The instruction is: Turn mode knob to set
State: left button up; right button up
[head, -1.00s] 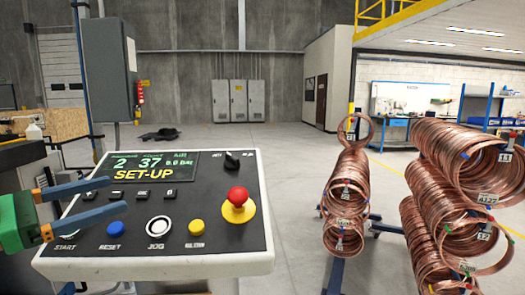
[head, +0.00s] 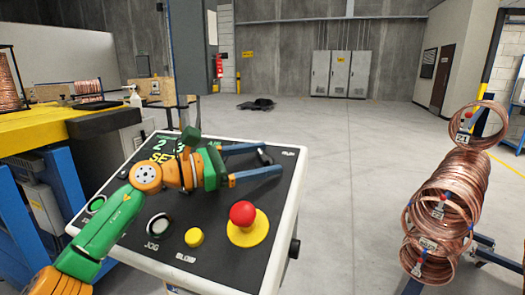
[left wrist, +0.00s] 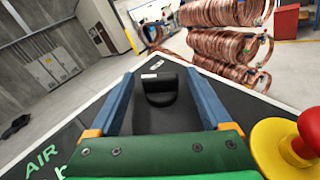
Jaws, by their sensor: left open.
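The black mode knob (head: 265,156) sits near the top right of the sloped control panel (head: 222,215). My left gripper (head: 270,158) is open over the panel, its two blue fingers pointing at the knob. In the left wrist view the knob (left wrist: 160,92) shows between the open fingers, with a gap on each side. Whether the fingers are at the knob's height is hard to tell. My right gripper is not in view.
A red mushroom button (head: 242,212) on a yellow base stands close below the gripper. A yellow button (head: 194,237) and a white JOG button (head: 159,226) lie nearer the front edge. Copper coils (head: 445,205) hang on a rack to the right. Open floor lies behind the panel.

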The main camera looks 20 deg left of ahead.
pick_arm(q)
jog(key=shift+w+d, duration=0.15)
jog(key=shift+d, duration=0.05)
jog(key=shift+s+a, duration=0.2)
jog(key=c, duration=1.3)
jog(key=shift+f+t+y+b, duration=0.1)
jog(key=shift+t+y+b, duration=0.2)
jog(key=shift+t, duration=0.1)
grip_shut()
jog(key=shift+n, duration=0.5)
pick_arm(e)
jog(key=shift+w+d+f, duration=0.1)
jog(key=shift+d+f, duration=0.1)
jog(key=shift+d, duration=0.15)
pick_arm(q)
jog(key=o, duration=1.2)
grip_release()
jog(key=shift+c, duration=0.2)
jog(key=shift+o, duration=0.7)
jog(key=shift+w+d, duration=0.1)
